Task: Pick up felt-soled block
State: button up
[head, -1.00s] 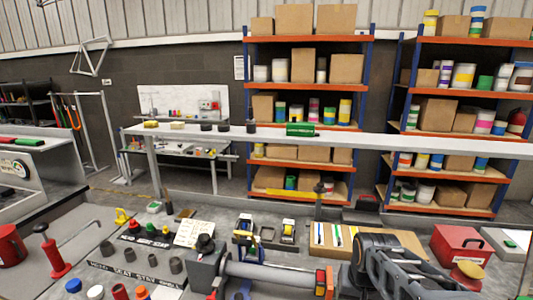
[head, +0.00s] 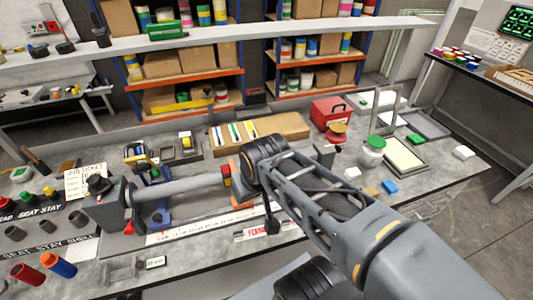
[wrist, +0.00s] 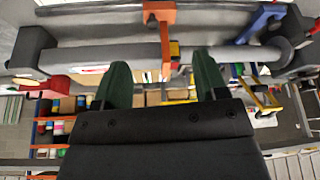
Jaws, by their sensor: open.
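My gripper (wrist: 162,80) shows in the wrist view as two dark green fingers standing well apart, with nothing held between them. In the head view my arm reaches across the bench, and I cannot make out the fingertips. I cannot tell for sure which item is the felt-soled block. Small blocks lie on the right part of the bench in the head view: a tan one (head: 371,192), a blue one (head: 389,186) and a white one (head: 352,174). A larger white block (head: 462,152) lies farther right. My gripper is not at any of them.
A clamped grey tube (head: 185,186) lies left of my arm; it also spans the wrist view (wrist: 110,54) close to my fingers. A red box (head: 330,113), a green-lidded jar (head: 371,152) and a framed pale tray (head: 405,155) stand on the right bench.

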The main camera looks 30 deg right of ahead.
aim_at(371, 191)
jog(key=z, duration=0.3)
jog(key=k, duration=0.15)
jog(key=z, duration=1.6)
